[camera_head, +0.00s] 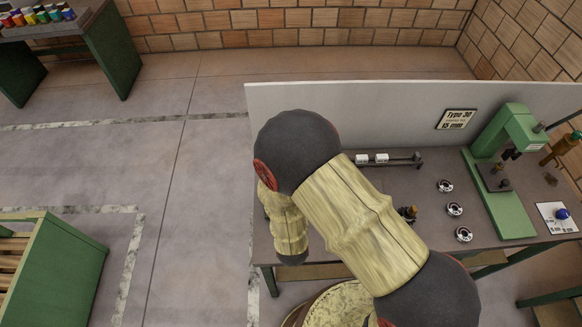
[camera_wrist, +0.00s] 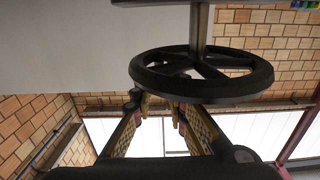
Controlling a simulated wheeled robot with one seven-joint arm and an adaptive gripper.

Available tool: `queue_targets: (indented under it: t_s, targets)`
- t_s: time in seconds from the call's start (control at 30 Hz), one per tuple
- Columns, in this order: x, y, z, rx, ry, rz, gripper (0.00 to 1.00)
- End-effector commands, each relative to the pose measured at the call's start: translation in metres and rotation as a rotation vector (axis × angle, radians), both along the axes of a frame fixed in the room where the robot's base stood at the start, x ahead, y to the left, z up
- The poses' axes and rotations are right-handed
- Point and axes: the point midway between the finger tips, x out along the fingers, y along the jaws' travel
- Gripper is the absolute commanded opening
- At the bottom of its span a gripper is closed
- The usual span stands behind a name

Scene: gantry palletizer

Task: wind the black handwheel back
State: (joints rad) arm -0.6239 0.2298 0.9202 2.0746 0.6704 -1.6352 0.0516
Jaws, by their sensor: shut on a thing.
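The black handwheel (camera_wrist: 238,88) fills the upper middle of the wrist view, with its rim, spokes and a grey metal shaft rising from its hub. My gripper (camera_wrist: 158,100) reaches up to the near left part of the wheel and is shut on it. The rim hides the exact contact at the fingertips. In the head view my arm covers the gripper, and the handwheel is not seen there.
A grey workbench (camera_head: 330,183) with a pale back panel (camera_head: 370,110) stands under my arm. A green press (camera_head: 502,190) and several small round parts are on its right. A green-sided stand (camera_head: 60,265) is at lower left. Floor between is clear.

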Motion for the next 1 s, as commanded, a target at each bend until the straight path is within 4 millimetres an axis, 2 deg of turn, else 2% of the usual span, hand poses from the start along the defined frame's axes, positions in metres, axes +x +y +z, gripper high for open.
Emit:
queue_targets:
  t_s: [0.37, 1.0]
  targets:
    - [0.011, 0.006, -0.001, 0.001, -0.006, 0.297, 0.00]
    - [0.018, 0.031, -0.001, -0.002, -0.006, 0.829, 0.00]
